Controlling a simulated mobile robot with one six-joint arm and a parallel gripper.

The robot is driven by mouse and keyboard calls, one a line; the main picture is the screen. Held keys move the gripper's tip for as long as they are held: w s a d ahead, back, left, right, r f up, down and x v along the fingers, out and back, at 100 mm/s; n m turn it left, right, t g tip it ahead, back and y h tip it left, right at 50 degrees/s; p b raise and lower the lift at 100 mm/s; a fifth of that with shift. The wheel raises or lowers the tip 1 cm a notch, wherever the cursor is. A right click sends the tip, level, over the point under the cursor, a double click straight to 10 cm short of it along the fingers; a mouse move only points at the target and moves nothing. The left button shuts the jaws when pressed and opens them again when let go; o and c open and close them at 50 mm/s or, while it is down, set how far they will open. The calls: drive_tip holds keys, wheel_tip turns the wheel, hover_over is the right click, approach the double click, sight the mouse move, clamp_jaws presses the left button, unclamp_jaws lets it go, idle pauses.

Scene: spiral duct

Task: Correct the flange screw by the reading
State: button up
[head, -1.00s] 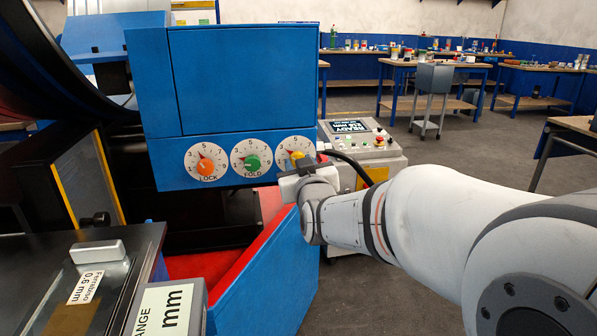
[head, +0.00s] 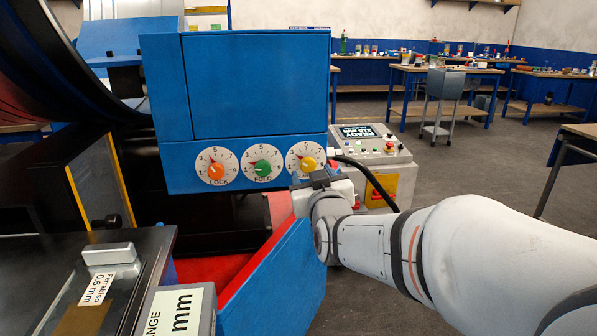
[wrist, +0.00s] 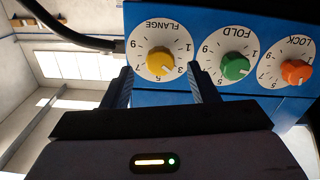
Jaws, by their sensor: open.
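The yellow FLANGE knob (head: 307,163) sits on a white numbered dial, rightmost of three on the blue machine front. In the wrist view, which is upside down, the yellow knob (wrist: 160,62) shows a white mark pointing near 3. My gripper (head: 320,181) is open just below and in front of this dial. In the wrist view its two fingers (wrist: 160,70) appear either side of the knob, with nothing visibly gripped. A grey box (head: 203,322) at the bottom carries a label ending "ANGE" and "mm"; no number shows on it. The control screen (head: 356,132) says READY; its second line is unclear.
The orange LOCK knob (head: 216,171) and green FOLD knob (head: 262,168) are left of the yellow one. A black cable (head: 372,182) curves close to the right of my gripper. A blue slanted guard (head: 285,280) stands below. Open floor lies right.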

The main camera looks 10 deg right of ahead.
drive_tip(key=s, duration=0.5)
drive_tip(key=shift+p, duration=0.3)
drive_tip(key=s+d+f+m+g+p, duration=0.1)
drive_tip(key=s+g+p, duration=0.6)
drive_tip(key=s, duration=0.2)
drive_tip(key=s+d+f+g+p, duration=0.1)
drive_tip(key=s+g+p, duration=0.6)
drive_tip(key=s, duration=0.3)
drive_tip(key=shift+f+m+g, duration=0.3)
drive_tip(key=shift+m+g, duration=0.1)
drive_tip(key=shift+g, duration=0.3)
